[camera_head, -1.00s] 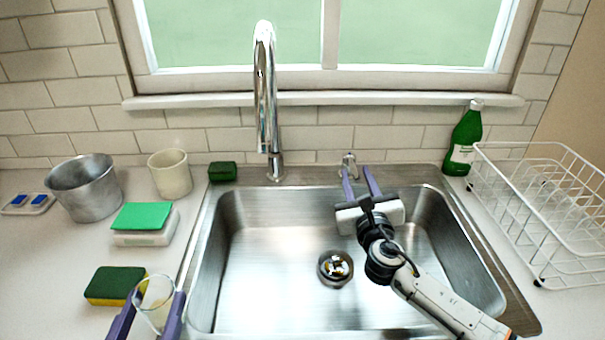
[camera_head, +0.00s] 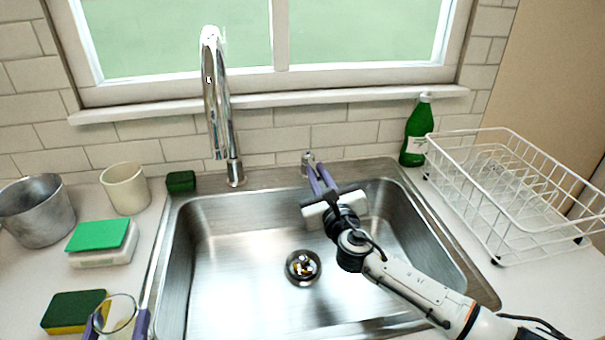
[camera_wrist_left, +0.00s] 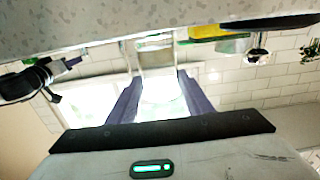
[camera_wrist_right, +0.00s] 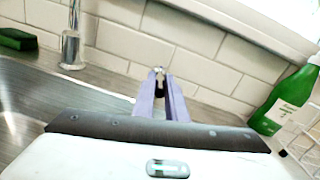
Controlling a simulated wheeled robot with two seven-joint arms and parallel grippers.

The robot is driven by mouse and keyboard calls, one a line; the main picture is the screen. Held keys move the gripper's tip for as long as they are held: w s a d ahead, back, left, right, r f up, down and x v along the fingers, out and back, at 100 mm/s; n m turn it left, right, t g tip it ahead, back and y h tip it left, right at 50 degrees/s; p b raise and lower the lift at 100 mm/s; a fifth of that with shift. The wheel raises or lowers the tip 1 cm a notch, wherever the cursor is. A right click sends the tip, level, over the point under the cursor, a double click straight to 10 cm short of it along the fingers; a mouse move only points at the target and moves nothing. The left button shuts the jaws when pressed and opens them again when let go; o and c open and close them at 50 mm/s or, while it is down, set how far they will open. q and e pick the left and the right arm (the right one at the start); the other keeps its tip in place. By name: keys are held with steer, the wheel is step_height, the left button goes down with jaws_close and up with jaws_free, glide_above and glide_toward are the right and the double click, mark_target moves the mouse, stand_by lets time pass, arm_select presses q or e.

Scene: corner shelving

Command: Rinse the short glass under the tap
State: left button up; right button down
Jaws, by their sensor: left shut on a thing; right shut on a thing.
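The short glass (camera_head: 118,318) is clear and held upright-looking at the lower left, left of the sink (camera_head: 172,285). My left gripper (camera_head: 116,326) is shut on it, with a finger on each side; the left wrist view also shows the glass (camera_wrist_left: 156,62) between the fingers. The chrome tap (camera_head: 217,110) stands behind the sink's left part, and no water shows below its spout. My right gripper (camera_head: 316,178) is shut on the small tap handle (camera_head: 308,160) at the sink's back edge. The handle also shows at the fingertips in the right wrist view (camera_wrist_right: 159,72).
A yellow-green sponge (camera_head: 75,312) lies beside the glass. A green-topped white block (camera_head: 101,257), metal pot (camera_head: 38,212), cream cup (camera_head: 126,188) and dark green sponge (camera_head: 181,181) stand behind. A green bottle (camera_head: 415,135) and white dish rack (camera_head: 497,235) are right. The sink basin is clear.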

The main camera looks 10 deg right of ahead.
steer(key=n+y, duration=0.1)
steer(key=d+y, duration=0.1)
steer(key=shift+d+n+y, duration=0.25)
steer(key=shift+n+y, duration=0.15)
steer(key=c, duration=1.8)
jaws_free()
steer(key=v, duration=1.2)
steer(key=shift+r, duration=0.25)
